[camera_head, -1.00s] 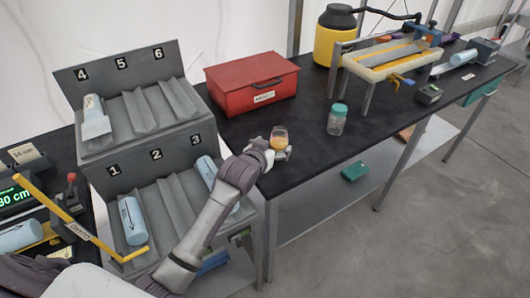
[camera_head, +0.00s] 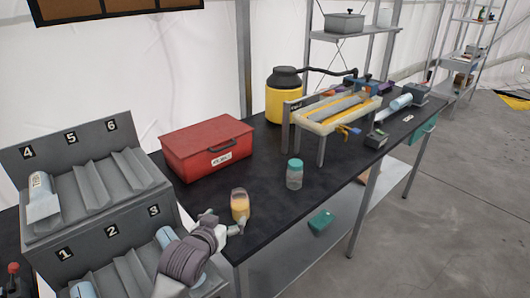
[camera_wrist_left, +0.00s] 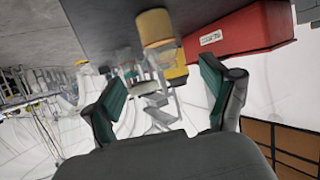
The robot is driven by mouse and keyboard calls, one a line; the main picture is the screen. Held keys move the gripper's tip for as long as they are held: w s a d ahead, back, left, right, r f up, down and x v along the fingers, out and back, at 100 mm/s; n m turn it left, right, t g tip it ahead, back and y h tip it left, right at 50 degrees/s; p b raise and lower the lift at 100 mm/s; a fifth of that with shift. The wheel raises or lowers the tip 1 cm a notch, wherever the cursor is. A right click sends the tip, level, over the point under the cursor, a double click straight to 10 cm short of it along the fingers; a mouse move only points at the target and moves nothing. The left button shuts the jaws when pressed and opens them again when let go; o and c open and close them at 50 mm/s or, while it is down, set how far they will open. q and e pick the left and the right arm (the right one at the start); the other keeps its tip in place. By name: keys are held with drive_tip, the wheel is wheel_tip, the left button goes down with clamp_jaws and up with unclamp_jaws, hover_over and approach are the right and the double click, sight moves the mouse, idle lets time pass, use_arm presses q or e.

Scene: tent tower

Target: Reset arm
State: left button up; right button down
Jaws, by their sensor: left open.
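My left gripper (camera_head: 222,226) is at the near left corner of the black table. In the left wrist view its two green-padded fingers (camera_wrist_left: 158,88) are spread wide with nothing between them. A small glass with orange-yellow contents (camera_head: 240,206) stands on the table just beyond the fingers; it also shows in the left wrist view (camera_wrist_left: 154,28), past the fingertips and apart from them. My right gripper is in neither view.
A numbered grey rack (camera_head: 92,150) holding light-blue cylinders stands left of my arm. On the black table (camera_head: 265,163) are a red box (camera_head: 205,147), a jar with a teal lid (camera_head: 294,174), a yellow canister (camera_head: 284,100) and a yellow-edged stand (camera_head: 335,112). Bare tabletop surrounds the jar.

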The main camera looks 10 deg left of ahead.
use_arm(q)
drive_tip(key=s+f+g, duration=0.3)
drive_tip(key=s+f, duration=0.1)
drive_tip(key=s, duration=0.7)
drive_tip(key=s+f+m+g, duration=0.1)
drive_tip(key=s+f+g, duration=0.3)
drive_tip(key=s, duration=0.6)
drive_tip(key=s+f+g, duration=0.3)
drive_tip(key=s+f, duration=0.1)
drive_tip(key=s, duration=0.7)
wheel_tip(320, 180, down, 26)
drive_tip(key=g, duration=0.1)
drive_tip(key=s+a+f+g+y, duration=0.1)
drive_tip(key=s+a+f, duration=0.1)
drive_tip(key=s+f, duration=1.4)
drive_tip(key=shift+s+a+f+m, duration=0.3)
drive_tip(key=shift+s+a, duration=0.1)
drive_tip(key=shift+s, duration=0.4)
